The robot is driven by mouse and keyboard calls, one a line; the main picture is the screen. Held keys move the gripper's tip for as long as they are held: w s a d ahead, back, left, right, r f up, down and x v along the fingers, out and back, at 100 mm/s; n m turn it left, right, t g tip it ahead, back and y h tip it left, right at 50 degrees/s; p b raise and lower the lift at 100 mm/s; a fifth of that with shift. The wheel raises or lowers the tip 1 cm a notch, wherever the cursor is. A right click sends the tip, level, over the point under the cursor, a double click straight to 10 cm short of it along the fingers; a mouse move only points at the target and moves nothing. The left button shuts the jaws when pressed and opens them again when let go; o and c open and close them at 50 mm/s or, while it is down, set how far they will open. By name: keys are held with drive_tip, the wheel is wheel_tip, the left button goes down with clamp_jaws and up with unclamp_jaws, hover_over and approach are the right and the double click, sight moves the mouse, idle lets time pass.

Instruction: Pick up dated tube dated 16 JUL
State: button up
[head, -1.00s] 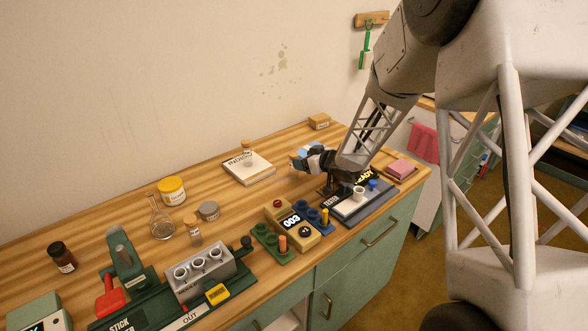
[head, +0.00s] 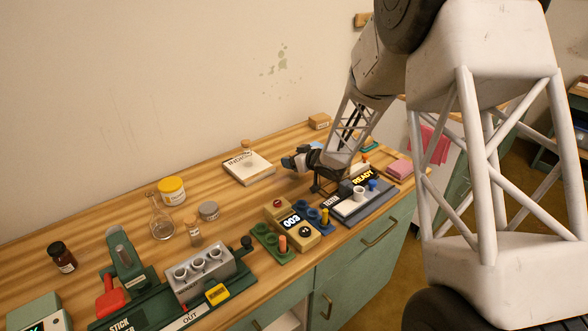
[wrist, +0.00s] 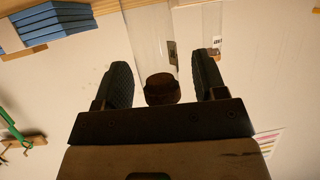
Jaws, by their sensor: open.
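My gripper (wrist: 165,88) is open in the wrist view, with its two dark ribbed fingers apart. A brown cork-like stopper (wrist: 162,90) shows between the fingers, with gaps on both sides. A clear glass tube (wrist: 150,38) extends from it, away from my gripper. A second clear tube (wrist: 196,40) is beside it, with a small label at its edge. I cannot read the date 16 JUL on either. In the head view my gripper (head: 290,162) is above the table, right of the INDIGO book; no tube shows at it. A corked vial (head: 195,234) stands farther left, its label unreadable.
The INDIGO book (head: 250,169) lies near the wall. The tester marked READY (head: 362,203), a block marked 003 (head: 305,234) and a grey rack (head: 215,276) line the front edge. A flask (head: 161,225) and a yellow-lidded jar (head: 172,196) stand left. Blue boxes (wrist: 50,22) show in the wrist view.

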idle(0.4)
drive_tip(key=c, duration=1)
drive_tip(key=shift+r, duration=0.1)
drive_tip(key=shift+r, duration=4.9)
